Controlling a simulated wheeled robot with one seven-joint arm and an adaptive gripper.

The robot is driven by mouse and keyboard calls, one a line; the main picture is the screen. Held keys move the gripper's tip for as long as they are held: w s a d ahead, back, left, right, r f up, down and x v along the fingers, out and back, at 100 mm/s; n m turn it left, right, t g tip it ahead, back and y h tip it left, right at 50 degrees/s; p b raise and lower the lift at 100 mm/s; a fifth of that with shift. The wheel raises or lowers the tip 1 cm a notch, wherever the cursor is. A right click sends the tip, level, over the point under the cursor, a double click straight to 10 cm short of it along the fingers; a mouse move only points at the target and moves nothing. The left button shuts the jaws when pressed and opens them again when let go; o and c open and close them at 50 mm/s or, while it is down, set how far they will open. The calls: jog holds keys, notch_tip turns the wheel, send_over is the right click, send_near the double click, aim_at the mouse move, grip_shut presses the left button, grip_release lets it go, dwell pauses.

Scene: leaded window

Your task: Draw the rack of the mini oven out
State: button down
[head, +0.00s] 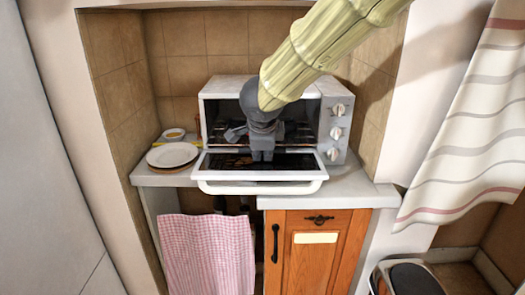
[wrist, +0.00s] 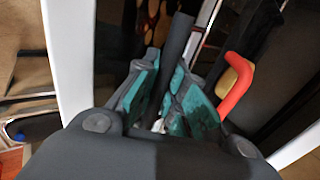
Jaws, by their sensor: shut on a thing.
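The white mini oven (head: 338,110) stands on the counter in a tiled alcove. Its door (head: 215,182) is folded down at the front. The rack (head: 298,132) shows dimly inside the dark cavity, partly hidden by my arm. My gripper (head: 262,157) points down at the oven mouth, above the open door. In the wrist view, my gripper's teal pads (wrist: 168,95) are closed around a dark bar (wrist: 177,45), which appears to be part of the rack. The exact contact is hard to see.
White plates (head: 172,155) and a small bowl (head: 174,133) sit left of the oven. A checked towel (head: 205,255) hangs below the counter. A striped curtain (head: 470,130) hangs at the right. A red-orange curved piece (wrist: 240,85) is beside my fingers in the wrist view.

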jog(key=shift+s, duration=2.2)
jog(key=c, duration=1.6)
grip_release()
jog(key=shift+s, duration=0.1)
jog(key=shift+s+r+p, duration=0.2)
jog(key=shift+r+p, duration=0.35)
jog(key=shift+p, duration=0.05)
jog(key=p+v, duration=0.5)
jog(key=v, duration=0.2)
